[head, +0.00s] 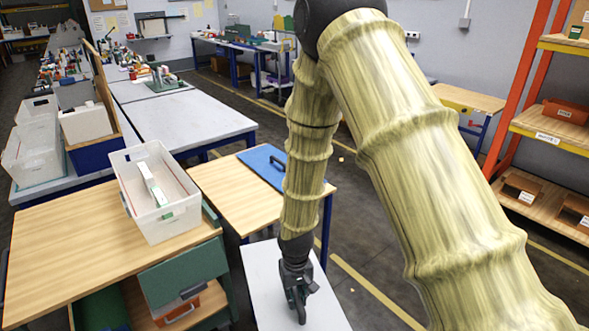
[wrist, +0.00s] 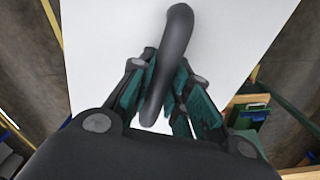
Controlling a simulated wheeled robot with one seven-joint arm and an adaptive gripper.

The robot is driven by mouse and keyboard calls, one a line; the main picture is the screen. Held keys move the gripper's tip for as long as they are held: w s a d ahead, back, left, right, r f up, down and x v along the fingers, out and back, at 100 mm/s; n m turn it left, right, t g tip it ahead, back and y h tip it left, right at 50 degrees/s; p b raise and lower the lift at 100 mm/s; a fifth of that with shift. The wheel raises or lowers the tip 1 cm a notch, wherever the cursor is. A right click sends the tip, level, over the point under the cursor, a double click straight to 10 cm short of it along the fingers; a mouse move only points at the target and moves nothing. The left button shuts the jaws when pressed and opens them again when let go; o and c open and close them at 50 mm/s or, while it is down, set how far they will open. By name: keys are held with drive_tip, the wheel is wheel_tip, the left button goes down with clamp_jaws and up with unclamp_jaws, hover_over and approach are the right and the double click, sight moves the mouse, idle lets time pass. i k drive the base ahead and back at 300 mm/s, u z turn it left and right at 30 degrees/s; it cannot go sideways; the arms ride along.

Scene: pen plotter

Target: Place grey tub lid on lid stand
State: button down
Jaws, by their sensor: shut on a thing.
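The grey tub lid (head: 263,271) is a pale, flat panel with a dark arched handle. It shows at the bottom middle of the head view, cut off by the lower edge. My gripper (head: 298,301) is over it, pointing down, shut on the handle. In the wrist view the lid (wrist: 225,35) fills the upper middle, and the handle (wrist: 177,45) runs between the green-padded fingers of my gripper (wrist: 163,95). I cannot tell whether the lid hangs free or rests on something. I cannot make out the lid stand for certain.
A wooden table (head: 216,186) holds a blue lid (head: 254,162) with a dark handle. A white open tub (head: 130,163) stands on a wooden-topped bench (head: 60,250) with a green drawer (head: 180,275). An orange shelf rack (head: 520,85) is at right. Dark floor lies beyond.

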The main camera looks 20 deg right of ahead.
sight(233, 189)
drive_tip(key=z, duration=0.3)
drive_tip(key=i, duration=1.55)
drive_tip(key=u, duration=0.4)
drive_tip(key=i, duration=0.8)
drive_tip(key=u, duration=0.2)
